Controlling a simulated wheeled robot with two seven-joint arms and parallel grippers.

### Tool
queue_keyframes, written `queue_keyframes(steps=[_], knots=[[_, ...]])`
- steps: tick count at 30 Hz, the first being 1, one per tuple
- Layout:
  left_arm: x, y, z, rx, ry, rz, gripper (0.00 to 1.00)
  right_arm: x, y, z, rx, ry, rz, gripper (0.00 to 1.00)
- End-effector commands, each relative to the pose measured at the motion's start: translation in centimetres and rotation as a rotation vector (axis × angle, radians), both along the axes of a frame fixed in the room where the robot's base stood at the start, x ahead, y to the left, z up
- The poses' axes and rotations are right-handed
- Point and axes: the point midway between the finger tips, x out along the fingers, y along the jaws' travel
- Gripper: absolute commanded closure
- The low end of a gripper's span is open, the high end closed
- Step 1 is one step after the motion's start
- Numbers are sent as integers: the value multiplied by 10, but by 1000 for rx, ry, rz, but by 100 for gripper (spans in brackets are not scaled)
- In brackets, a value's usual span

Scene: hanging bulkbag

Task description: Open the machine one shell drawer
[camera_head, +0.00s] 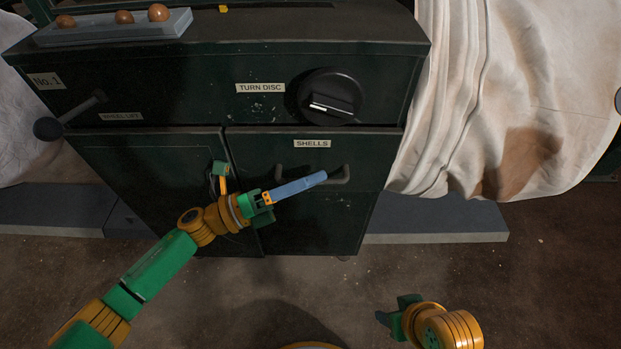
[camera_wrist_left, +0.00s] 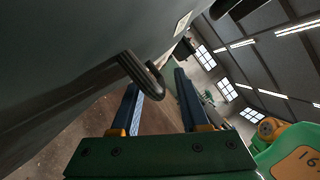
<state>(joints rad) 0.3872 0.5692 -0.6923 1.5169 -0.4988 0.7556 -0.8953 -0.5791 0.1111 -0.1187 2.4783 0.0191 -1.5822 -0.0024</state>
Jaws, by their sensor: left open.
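The dark green machine has a "No. 1" label (camera_head: 45,81). Its shell drawer (camera_head: 318,225) has a "SHELLS" label (camera_head: 312,143) and appears shut, flush with the panel beside it. A dark bar handle (camera_head: 342,175) is on its front. My left gripper (camera_head: 322,178) is at the handle, its blue fingers over the handle's middle in the head view. In the left wrist view the left gripper (camera_wrist_left: 155,88) is open, with the handle (camera_wrist_left: 143,75) by the left fingertip and partly across the gap. I cannot tell whether they touch. My right gripper (camera_head: 388,316) is low, away from the machine.
Above the drawer are a black turn disc knob (camera_head: 330,96) and, at left, a wheel lift lever (camera_head: 75,118). A tray (camera_head: 112,29) holding brown round objects is on top. A pale bulk bag (camera_head: 505,90) hangs at right. Floor in front is clear.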

Motion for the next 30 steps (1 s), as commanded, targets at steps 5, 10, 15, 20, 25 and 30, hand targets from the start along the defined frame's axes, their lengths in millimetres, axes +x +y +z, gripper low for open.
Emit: queue_keyframes(steps=[5,10,15,20,25,30], knots=[[0,0,0,0,1,0,64,0,0,0,1,-1,0,50],[0,0,0,0,1,0,100,0,0,0,1,0,0,50],[0,0,0,0,1,0,100,0,0,0,1,0,0,50],[0,0,0,0,1,0,100,0,0,0,1,0,0,50],[0,0,0,0,1,0,100,0,0,0,1,0,0,50],[0,0,0,0,1,0,100,0,0,0,1,0,-1,50]])
